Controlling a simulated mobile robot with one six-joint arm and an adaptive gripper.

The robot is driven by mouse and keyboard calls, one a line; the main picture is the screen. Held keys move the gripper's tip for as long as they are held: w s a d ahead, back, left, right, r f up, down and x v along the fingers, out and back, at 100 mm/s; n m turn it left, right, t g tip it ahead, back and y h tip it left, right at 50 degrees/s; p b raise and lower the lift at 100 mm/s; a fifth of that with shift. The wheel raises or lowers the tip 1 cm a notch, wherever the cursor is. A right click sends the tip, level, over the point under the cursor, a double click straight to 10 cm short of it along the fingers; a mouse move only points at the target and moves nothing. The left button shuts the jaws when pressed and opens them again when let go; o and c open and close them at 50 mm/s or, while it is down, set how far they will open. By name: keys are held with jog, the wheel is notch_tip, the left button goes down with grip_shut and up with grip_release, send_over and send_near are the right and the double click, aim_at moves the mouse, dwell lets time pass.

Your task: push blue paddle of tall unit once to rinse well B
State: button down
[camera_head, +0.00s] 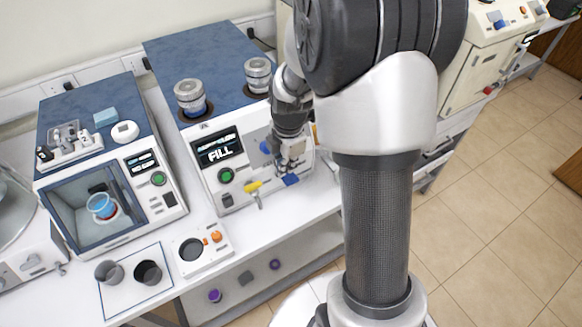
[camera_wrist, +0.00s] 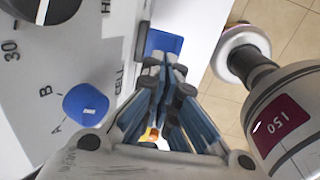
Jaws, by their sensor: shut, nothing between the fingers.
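The tall unit (camera_head: 217,177) has a blue top with two metal-lidded vessels and a screen reading FILL. Its blue paddle (camera_head: 291,180) sticks out low on the front. The paddle also shows in the wrist view (camera_wrist: 166,41), just beyond my fingertips. My gripper (camera_head: 290,168) is shut and empty, right at or just above the paddle. I cannot tell whether it touches it. A yellow paddle (camera_head: 253,186) is to the left. A blue knob (camera_head: 265,147), marked A and B, shows closely in the wrist view (camera_wrist: 87,104).
A green button (camera_head: 226,175) is below the screen. A windowed unit (camera_head: 99,205) with a blue cup inside stands at the left. Two dark cups (camera_head: 148,272) and a small plate with an orange knob (camera_head: 212,237) are on the bench in front. Tiled floor is at the right.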

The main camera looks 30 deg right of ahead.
notch_tip(320, 180, up, 5)
notch_tip(320, 180, up, 6)
jog(key=p, duration=0.2)
send_over(289, 180)
jog(key=shift+a, duration=0.4)
dwell(1.4)
